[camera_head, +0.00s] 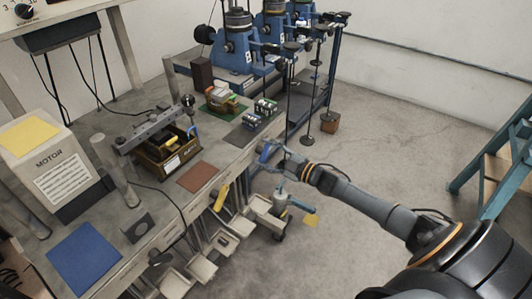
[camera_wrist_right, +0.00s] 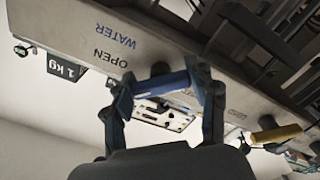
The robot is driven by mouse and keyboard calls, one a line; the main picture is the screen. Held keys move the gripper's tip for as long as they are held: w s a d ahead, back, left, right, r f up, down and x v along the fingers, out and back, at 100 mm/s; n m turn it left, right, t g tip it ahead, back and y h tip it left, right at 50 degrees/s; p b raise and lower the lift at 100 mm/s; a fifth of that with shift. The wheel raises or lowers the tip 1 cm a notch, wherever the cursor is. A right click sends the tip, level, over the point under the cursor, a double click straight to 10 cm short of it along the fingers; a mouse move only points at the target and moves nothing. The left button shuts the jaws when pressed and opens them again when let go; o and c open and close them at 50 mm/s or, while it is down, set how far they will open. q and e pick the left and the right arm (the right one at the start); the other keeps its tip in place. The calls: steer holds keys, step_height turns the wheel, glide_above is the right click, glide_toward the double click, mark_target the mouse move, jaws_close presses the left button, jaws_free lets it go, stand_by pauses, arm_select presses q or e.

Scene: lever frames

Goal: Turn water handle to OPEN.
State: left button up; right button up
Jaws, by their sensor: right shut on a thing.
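The blue water handle (camera_head: 265,152) is on the front edge of the workbench, near the middle of the head view. In the right wrist view the blue handle (camera_wrist_right: 160,84) lies crosswise between my fingertips. The words WATER and OPEN show upside down on the bench edge beside it. My right gripper (camera_head: 274,156) reaches in from the right and is shut on the handle, with one finger at each side in the wrist view. The handle's pivot is partly hidden by the gripper. My left gripper is not in view.
A yellow handle (camera_head: 221,198) sits farther along the same bench edge, and it also shows in the wrist view (camera_wrist_right: 275,134). Trays (camera_head: 222,243) hang below the edge. Blue presses (camera_head: 237,45) and hanging weights (camera_head: 309,140) stand beyond.

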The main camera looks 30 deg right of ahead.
stand_by(0.3)
steer(key=o, duration=1.2)
steer(key=shift+c, duration=0.2)
steer(key=v, duration=1.2)
steer(key=shift+d+f, duration=0.1)
